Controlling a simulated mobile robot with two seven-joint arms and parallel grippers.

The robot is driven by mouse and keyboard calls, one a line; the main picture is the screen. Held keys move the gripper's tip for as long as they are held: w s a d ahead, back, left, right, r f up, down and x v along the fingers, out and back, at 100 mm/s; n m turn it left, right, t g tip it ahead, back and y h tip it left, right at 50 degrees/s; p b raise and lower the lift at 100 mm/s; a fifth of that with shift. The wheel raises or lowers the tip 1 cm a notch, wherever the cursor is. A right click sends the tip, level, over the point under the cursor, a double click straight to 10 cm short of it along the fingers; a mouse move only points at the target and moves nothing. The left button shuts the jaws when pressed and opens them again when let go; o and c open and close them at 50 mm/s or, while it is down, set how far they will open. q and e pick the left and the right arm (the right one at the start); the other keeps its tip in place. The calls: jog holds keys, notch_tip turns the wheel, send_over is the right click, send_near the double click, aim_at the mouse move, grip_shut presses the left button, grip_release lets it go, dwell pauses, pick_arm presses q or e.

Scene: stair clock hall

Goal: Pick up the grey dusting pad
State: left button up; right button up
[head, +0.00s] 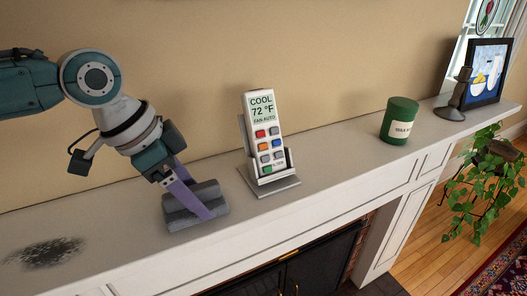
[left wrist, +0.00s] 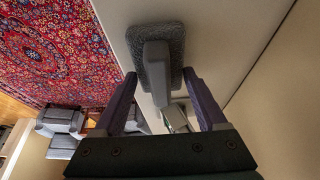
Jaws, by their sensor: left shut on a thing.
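The grey dusting pad (head: 212,190) is at the left part of the white mantel shelf (head: 330,170); it has a dark base and a raised grip. My left gripper (head: 190,196) comes down on it from above, with purple fingers at the pad, and is shut on it. In the left wrist view the pad (left wrist: 157,62) shows ahead of the fingers (left wrist: 162,95), its grip between them. The pad is at shelf level; I cannot tell whether it touches the shelf. My right gripper is not in view.
A remote-like thermostat control (head: 265,135) stands in a holder right of the pad. Farther right are a green jar (head: 399,118), a dark stand (head: 452,108) and a framed picture (head: 486,72). A dark dusty patch (head: 48,252) marks the shelf at left.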

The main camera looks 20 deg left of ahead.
aim_at(191, 189)
pick_arm(q)
jog(key=shift+r, duration=0.1)
notch_tip(191, 189, up, 20)
jog(key=b, duration=0.2)
